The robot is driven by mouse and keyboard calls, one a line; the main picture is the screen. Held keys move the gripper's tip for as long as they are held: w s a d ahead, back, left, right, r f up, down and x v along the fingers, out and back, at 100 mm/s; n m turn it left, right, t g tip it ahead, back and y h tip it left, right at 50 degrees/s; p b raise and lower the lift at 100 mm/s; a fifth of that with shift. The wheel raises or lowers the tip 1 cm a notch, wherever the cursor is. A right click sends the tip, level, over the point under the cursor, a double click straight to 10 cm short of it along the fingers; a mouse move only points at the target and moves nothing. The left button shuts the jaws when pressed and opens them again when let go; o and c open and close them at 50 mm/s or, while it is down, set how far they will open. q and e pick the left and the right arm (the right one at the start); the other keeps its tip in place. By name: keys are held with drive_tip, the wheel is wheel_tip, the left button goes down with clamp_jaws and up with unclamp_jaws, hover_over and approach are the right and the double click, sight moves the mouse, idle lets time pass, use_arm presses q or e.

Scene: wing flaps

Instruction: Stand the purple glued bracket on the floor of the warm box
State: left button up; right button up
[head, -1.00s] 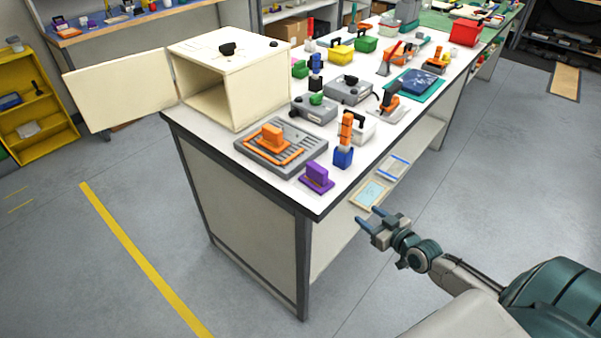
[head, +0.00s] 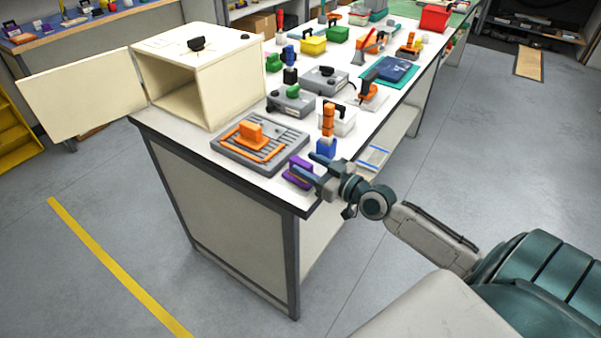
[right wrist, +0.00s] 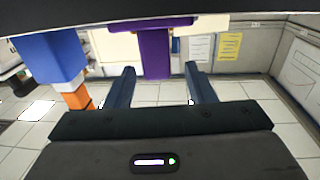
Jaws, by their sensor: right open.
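The purple glued bracket (head: 298,164) stands on the near corner of the white table, an upright block on a flat base. The warm box (head: 200,78) is the cream box at the table's left end. Its door (head: 80,92) is swung wide to the left and its inside looks empty. My right gripper (head: 309,166) is open at the bracket's right side and partly covers it. In the right wrist view the bracket (right wrist: 155,50) appears upside down, lined up between the open fingers (right wrist: 160,88) and beyond their tips. My left gripper is out of view.
A grey slotted plate with an orange part (head: 251,133) lies between the bracket and the box. A blue block with an orange top (head: 327,146) stands close to my right gripper. Grey devices (head: 290,101) and bins fill the table behind. The front edge is near.

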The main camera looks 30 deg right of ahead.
sight(295, 158)
drive_tip(key=x, duration=0.4)
drive_tip(key=shift+w+d+f, duration=0.1)
drive_tip(key=shift+f, duration=0.05)
drive_tip(key=shift+w+f, duration=0.1)
drive_tip(key=shift+w, duration=0.35)
clamp_jaws()
drive_tip(key=shift+r+p, duration=0.35)
drive_tip(key=shift+r, duration=0.15)
wheel_tip(295, 158, up, 3)
drive_tip(key=shift+p, duration=0.55)
drive_tip(key=s+a+m+h+p, duration=0.2)
drive_tip(key=s+a+h, duration=0.3)
drive_tip(key=s+a, duration=1)
drive_tip(key=shift+f+m+t+h, duration=0.2)
drive_tip(key=shift+m+t+h, duration=0.15)
drive_tip(key=shift+m, duration=0.45)
